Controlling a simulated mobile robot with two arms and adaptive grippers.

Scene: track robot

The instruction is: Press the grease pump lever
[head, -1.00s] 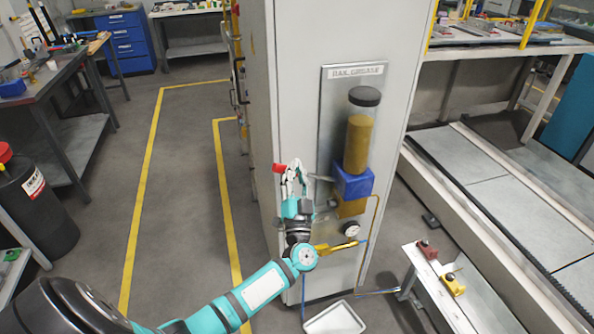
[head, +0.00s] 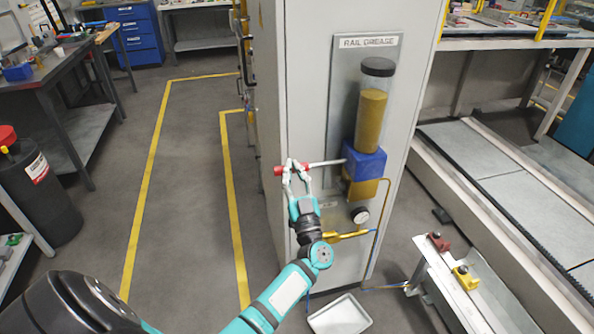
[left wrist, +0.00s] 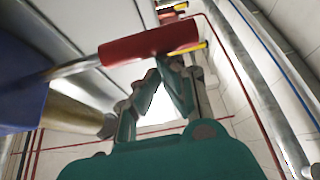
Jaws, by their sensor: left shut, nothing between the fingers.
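The grease pump is on the cabinet panel below the "RAIL GREASE" sign (head: 368,42), with a clear cylinder of yellow-brown grease (head: 371,118) above a blue block (head: 364,161). Its lever is a grey rod (head: 325,163) reaching left, sloping slightly down to a red grip (head: 280,171). My left gripper (head: 296,166) points up at the lever's outer end, its fingers overlapping the rod beside the grip. It is shut and empty. In the left wrist view the red grip (left wrist: 150,44) crosses right at the fingertips (left wrist: 166,66); whether they touch is unclear. My right gripper is out of view.
A pressure gauge (head: 360,215) and a brass fitting (head: 345,236) sit below the pump. A white tray (head: 340,316) lies on the floor. A rail bench with red and yellow clamps (head: 465,277) stands right. The floor left of the cabinet is clear.

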